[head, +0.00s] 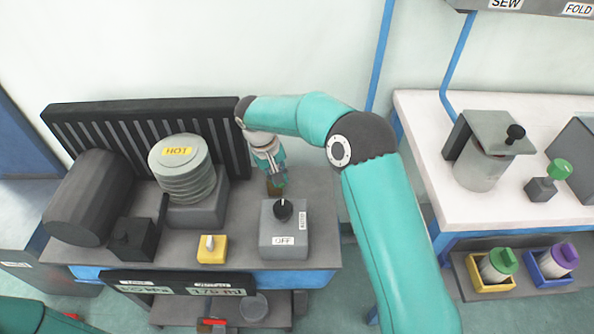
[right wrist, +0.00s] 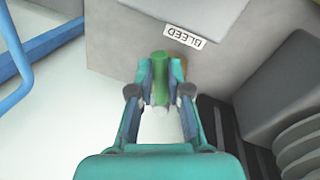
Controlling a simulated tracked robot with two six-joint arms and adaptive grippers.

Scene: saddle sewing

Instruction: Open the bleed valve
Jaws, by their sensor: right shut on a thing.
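My right gripper (head: 277,181) reaches over the back of the grey bench, pointing down beside the dark finned panel. In the right wrist view its two fingers (right wrist: 160,90) are closed on the green handle of the bleed valve (right wrist: 160,66), one finger on each side. A white label reading BLEED (right wrist: 185,37) is on the grey surface beside the handle. A brass-coloured part (right wrist: 182,64) shows partly behind the right finger. In the head view the valve is mostly hidden by the gripper. My left gripper is out of view; only a bit of teal arm shows at the lower left.
A grey box with a black knob (head: 283,210) and an OFF label stands just in front of the gripper. A coiled stack labelled HOT (head: 180,165) and a dark cylinder (head: 85,200) stand to the left. A yellow switch box (head: 212,249) is near the front edge. A white table (head: 420,120) is at right.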

